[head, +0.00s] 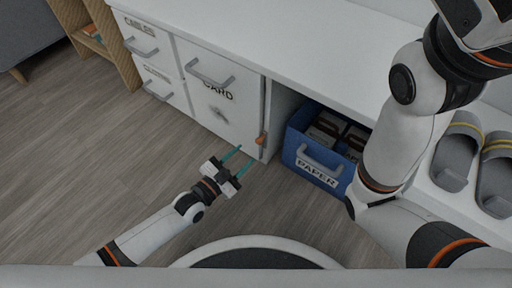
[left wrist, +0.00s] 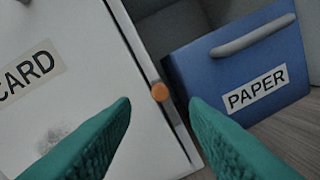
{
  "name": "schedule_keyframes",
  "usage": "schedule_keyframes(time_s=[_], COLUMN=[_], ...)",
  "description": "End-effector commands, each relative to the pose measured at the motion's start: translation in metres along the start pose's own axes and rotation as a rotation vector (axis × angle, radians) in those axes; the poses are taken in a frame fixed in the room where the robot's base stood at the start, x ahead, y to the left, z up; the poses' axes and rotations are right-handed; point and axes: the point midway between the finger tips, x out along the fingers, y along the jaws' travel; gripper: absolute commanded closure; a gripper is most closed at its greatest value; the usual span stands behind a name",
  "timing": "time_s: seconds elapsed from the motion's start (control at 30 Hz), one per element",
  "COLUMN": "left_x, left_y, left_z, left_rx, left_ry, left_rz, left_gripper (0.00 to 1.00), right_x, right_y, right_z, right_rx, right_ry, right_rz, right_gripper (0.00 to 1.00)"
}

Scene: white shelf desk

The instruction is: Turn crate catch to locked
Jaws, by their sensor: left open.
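The crate catch is a small orange knob (head: 262,138) on the edge of the cabinet panel, just left of the blue crate (head: 299,145) labelled PAPER. In the left wrist view the orange catch (left wrist: 160,91) shows between the teal fingertips, on a dark strip along the panel edge. The blue crate (left wrist: 196,93) is right of it there. My left gripper (head: 245,155) is open and empty, its fingers pointing at the catch, apparently a short gap short of it. My right arm crosses the right side of the head view; its fingers are out of frame.
The white cabinet has a CARD door (head: 218,112) with a bar handle (head: 209,76), and drawers to the left. Grey slippers (head: 457,150) sit on a white surface at the right. The desk top (head: 300,50) and the wooden floor (head: 90,170) have free room.

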Motion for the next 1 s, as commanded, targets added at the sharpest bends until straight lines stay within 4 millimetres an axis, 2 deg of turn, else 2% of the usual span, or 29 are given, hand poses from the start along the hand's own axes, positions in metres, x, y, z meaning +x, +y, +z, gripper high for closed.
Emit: schedule_keyframes(time_s=[0.03,0.3,0.47,0.73,1.0], left_x=[0.012,0.053,0.062,0.063,0.063], left_y=[-0.002,-0.001,-0.001,0.000,0.000], left_z=[-0.004,-0.003,-0.002,-0.001,-0.001], left_rx=[0.000,0.000,-0.001,0.000,0.000], left_ry=[-0.004,0.000,0.001,0.002,0.002], left_rz=[0.002,0.001,0.000,0.000,0.000], left_gripper=[0.59,0.59,0.59,0.59,1.00], right_x=[-0.011,-0.030,-0.033,-0.032,-0.033], right_y=[0.002,0.006,0.007,0.007,0.007], right_z=[0.004,0.010,0.011,0.011,0.011], right_rx=[0.000,0.000,0.000,0.000,0.000], right_ry=[0.001,0.001,0.001,0.001,0.001], right_rz=[0.000,0.000,0.000,0.001,0.001], right_gripper=[0.64,0.64,0.64,0.64,0.64])
